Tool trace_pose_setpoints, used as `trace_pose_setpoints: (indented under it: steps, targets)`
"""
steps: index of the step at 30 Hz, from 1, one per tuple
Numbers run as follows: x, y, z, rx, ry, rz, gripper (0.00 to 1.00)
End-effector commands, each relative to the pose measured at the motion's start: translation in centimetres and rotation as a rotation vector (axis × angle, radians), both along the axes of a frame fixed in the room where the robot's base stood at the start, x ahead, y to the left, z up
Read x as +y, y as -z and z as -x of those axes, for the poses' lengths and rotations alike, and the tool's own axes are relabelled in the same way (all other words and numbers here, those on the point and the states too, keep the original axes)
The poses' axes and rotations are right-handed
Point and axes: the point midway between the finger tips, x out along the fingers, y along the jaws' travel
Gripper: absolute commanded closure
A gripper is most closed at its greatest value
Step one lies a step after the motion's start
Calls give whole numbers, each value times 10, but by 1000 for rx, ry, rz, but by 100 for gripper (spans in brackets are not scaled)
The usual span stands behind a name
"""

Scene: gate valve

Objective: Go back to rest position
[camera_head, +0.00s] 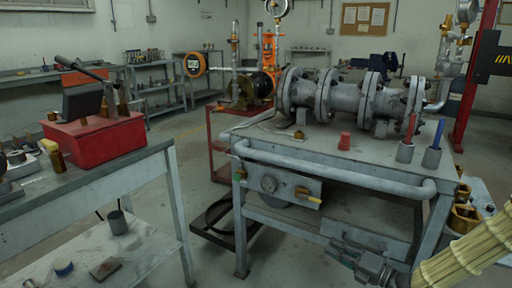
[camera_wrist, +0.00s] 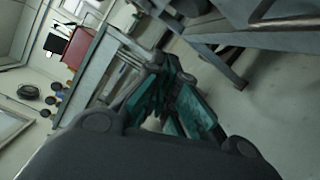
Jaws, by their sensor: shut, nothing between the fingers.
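My gripper (camera_wrist: 160,88) shows in the wrist view, with teal fingers drawn together beyond its dark body. It is shut and empty, and apart from the benches. The exact fingertip contact is hard to make out in the dim picture. In the head view, a grey flanged valve assembly (camera_head: 345,97) lies along the top of the grey workbench (camera_head: 300,155). The wrist view is tilted and shows bench legs and pale floor around the gripper.
A left bench (camera_head: 110,175) carries a red box (camera_head: 95,138); the box also shows in the wrist view (camera_wrist: 80,46). Floor (camera_head: 212,230) shows between the benches.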

Motion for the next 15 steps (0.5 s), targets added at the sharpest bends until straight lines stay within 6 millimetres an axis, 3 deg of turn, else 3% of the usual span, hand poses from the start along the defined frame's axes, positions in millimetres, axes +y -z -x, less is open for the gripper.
trace_pose_setpoints:
  steps: [8,15]
  targets:
    - [40,96,32,621,146,-254,100]
    - [62,177,87,1108,400,-471,100]
